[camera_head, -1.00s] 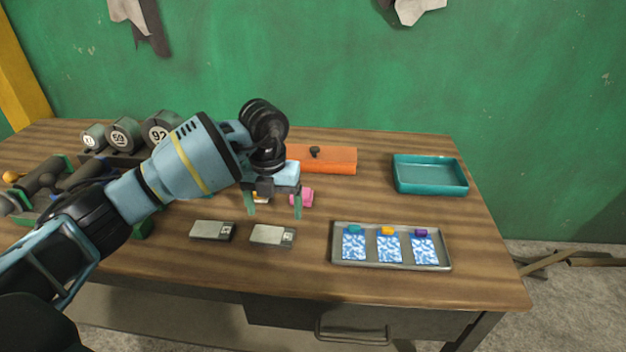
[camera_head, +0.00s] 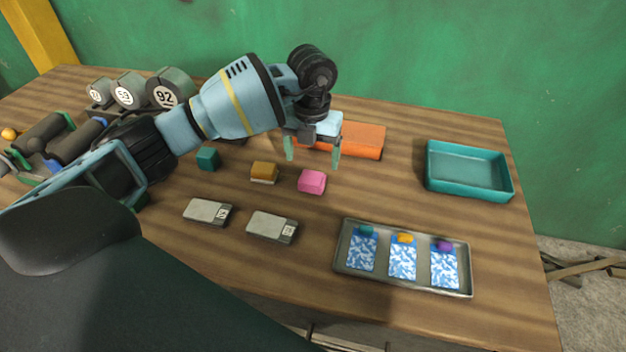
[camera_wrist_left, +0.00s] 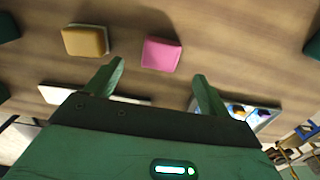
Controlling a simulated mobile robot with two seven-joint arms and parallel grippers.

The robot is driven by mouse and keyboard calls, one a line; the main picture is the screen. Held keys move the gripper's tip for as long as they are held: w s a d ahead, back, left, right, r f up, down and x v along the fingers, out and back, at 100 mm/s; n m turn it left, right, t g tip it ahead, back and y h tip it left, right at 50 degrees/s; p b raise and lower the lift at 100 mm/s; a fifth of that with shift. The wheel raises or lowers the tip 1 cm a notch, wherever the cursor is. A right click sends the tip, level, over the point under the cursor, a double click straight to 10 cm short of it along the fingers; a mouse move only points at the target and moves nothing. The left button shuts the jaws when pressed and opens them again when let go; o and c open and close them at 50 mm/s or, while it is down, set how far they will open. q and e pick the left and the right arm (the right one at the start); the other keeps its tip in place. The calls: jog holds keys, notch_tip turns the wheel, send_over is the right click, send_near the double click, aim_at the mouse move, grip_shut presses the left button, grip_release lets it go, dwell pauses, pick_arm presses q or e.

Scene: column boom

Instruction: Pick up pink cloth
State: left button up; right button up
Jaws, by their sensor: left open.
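The pink cloth (camera_head: 312,181) is a small folded block lying on the wooden table, right of a yellow-brown block (camera_head: 264,172). It also shows in the left wrist view (camera_wrist_left: 161,54), ahead of and between the two fingers. My left gripper (camera_head: 313,155) is open and empty, hanging above the table a little behind the pink cloth in the head view. Its two green fingers show apart in the left wrist view (camera_wrist_left: 155,85). My right gripper is not in view.
A teal tray (camera_head: 468,190) stands at the right. A metal tray (camera_head: 345,258) holds several patterned cards with coloured clips. An orange box (camera_head: 365,140) is behind my gripper. Two grey devices (camera_head: 207,212) lie in front. A teal block (camera_head: 208,158) is left.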

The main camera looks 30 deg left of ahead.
aim_at(312, 177)
pick_arm(q)
jog(key=shift+f, duration=0.75)
notch_tip(312, 177, down, 4)
jog(key=shift+d+r, duration=0.1)
jog(key=shift+r, duration=0.15)
jog(key=shift+f, duration=0.45)
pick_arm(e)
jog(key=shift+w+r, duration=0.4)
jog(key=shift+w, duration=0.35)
pick_arm(q)
jog(key=c, duration=1.1)
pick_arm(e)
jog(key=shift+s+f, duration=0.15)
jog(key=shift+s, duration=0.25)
